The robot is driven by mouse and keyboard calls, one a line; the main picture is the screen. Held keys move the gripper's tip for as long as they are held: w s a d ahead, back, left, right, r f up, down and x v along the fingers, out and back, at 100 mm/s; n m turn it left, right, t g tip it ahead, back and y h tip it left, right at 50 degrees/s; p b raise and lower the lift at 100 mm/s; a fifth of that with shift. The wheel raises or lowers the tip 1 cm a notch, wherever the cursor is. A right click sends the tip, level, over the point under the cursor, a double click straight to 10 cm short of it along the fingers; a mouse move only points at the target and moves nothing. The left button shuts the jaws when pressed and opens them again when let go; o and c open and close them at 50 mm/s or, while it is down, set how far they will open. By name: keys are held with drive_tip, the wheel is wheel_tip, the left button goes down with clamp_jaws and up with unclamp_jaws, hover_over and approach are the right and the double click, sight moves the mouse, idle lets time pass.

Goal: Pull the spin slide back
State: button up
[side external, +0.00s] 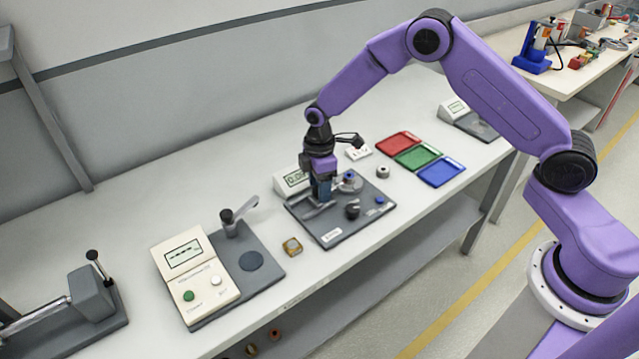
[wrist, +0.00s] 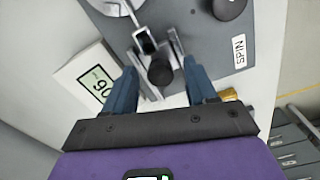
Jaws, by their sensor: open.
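The spin station is a dark grey plate (side external: 335,233) on the bench, and its SPIN label shows in the wrist view (wrist: 240,51). The slide has a black knob (wrist: 160,71) on a metal bracket between two rails (wrist: 178,55). My gripper (wrist: 161,70) is open, with one blue finger on each side of this knob. I cannot tell whether either finger touches it. In the side view my gripper (side external: 321,197) points down over the back left of the plate and hides the slide knob. A round metal part (side external: 349,181) stands just right of it.
A larger black knob (side external: 352,211) and a blue button (side external: 379,199) sit on the plate's front. A display box (side external: 291,180) stands behind. Red (side external: 398,144), green (side external: 418,158) and blue (side external: 441,172) trays lie to the right. A brass-coloured block (side external: 292,246) and a gauge station (side external: 196,275) are left.

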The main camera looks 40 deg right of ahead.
sight(308, 208)
clamp_jaws()
drive_tip(key=shift+a, duration=1.8)
unclamp_jaws()
drive_tip(key=shift+a, duration=0.1)
wheel_tip(308, 208, up, 18)
drive_tip(key=shift+f, duration=0.25)
